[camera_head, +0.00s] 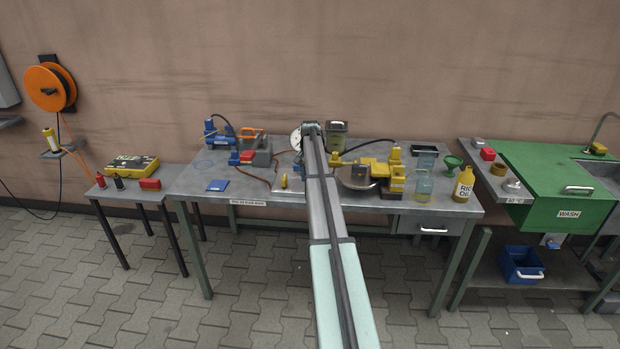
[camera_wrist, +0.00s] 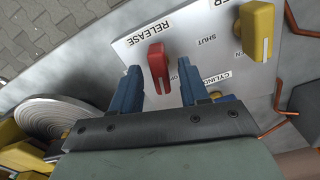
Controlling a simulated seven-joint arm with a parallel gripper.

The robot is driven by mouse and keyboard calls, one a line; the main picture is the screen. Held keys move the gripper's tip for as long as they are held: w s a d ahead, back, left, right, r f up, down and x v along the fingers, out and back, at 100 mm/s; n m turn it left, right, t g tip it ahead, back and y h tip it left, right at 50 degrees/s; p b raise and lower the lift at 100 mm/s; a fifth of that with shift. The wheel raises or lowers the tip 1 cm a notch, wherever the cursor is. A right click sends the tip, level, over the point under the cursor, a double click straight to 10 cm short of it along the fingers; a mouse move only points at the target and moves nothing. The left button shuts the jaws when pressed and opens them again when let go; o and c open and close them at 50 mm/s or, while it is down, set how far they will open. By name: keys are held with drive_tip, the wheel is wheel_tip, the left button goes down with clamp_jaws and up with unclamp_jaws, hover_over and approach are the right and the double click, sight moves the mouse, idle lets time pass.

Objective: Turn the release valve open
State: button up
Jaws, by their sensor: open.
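In the wrist view the release valve shows as a red handle (camera_wrist: 158,66) on a white panel (camera_wrist: 205,20), beside the printed word RELEASE. The handle's narrow end points down the picture, toward my gripper. My gripper (camera_wrist: 160,84) is open, with one blue finger on each side of the handle's lower end. Gaps show between the handle and both fingers; whether the fingers reach down around it I cannot tell. A SHUT label lies to the right, and another label is partly covered by the right finger. In the head view my arm hides the red handle and my gripper.
A yellow handle (camera_wrist: 257,30) stands on the same panel, right of the red one. The bench (camera_head: 200,188) also carries a blue pump (camera_head: 216,133) and a yellow bottle (camera_head: 464,185).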

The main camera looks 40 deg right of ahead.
drive_tip(key=shift+f, duration=0.15)
clamp_jaws()
idle(0.4)
